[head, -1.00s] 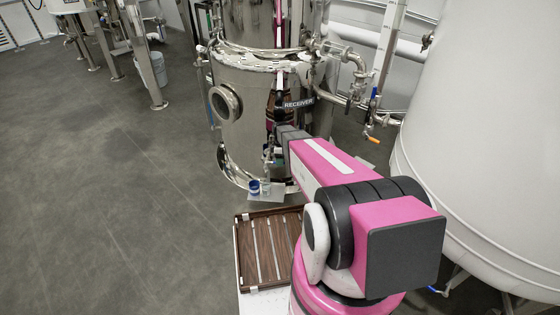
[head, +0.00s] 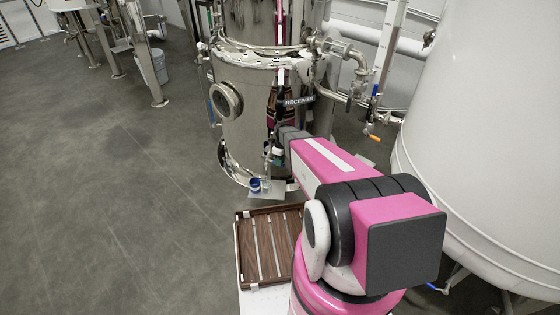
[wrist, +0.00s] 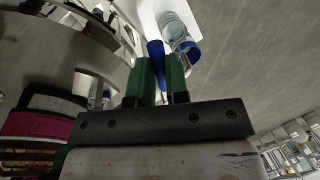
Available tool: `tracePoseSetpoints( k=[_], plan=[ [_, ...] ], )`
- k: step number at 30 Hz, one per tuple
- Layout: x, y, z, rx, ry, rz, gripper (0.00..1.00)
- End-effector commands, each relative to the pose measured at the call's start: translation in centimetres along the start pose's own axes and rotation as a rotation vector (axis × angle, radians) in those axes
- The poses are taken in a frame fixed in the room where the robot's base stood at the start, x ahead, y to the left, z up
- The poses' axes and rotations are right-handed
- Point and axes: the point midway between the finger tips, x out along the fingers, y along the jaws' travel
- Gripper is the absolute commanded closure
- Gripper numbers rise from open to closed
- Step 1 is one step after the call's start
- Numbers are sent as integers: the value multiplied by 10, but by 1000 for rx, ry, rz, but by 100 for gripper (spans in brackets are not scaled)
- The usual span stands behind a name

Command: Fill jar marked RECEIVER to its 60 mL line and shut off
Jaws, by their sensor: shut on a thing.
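In the wrist view a clear jar (wrist: 172,25) with a blue end (wrist: 188,50) shows beyond my fingers. My gripper (wrist: 160,75) has green fingers, shut on a narrow blue handle (wrist: 155,48). The handle's far end and its valve are not clear. Volume marks and liquid level are too small to read.
A brown slatted tray (head: 268,248) lies in front of the tank. A large white vessel (head: 480,150) stands close on the right. Pipes with a blue and an orange handle (head: 374,137) run between them. Open grey floor lies to the left.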

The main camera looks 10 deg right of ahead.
Motion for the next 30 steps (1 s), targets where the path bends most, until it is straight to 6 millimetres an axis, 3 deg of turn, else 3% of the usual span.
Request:
tracePoseSetpoints(
  k=[7, 8, 9, 10, 20, 23, 30],
  plan=[
    [0, 0, 0, -1, -1, -1, 100],
    [0, 0, 0, -1, -1, 0, 75],
    [0, 0, 0, -1, -1, 0, 62],
    [0, 0, 0, -1, -1, 0, 59],
    [-3, 0, 0, -2, 0, 0, 59],
    [-12, 0, 0, -2, 0, 1, 59],
    [-55, -1, 0, -2, 1, 2, 59]
  ],
)
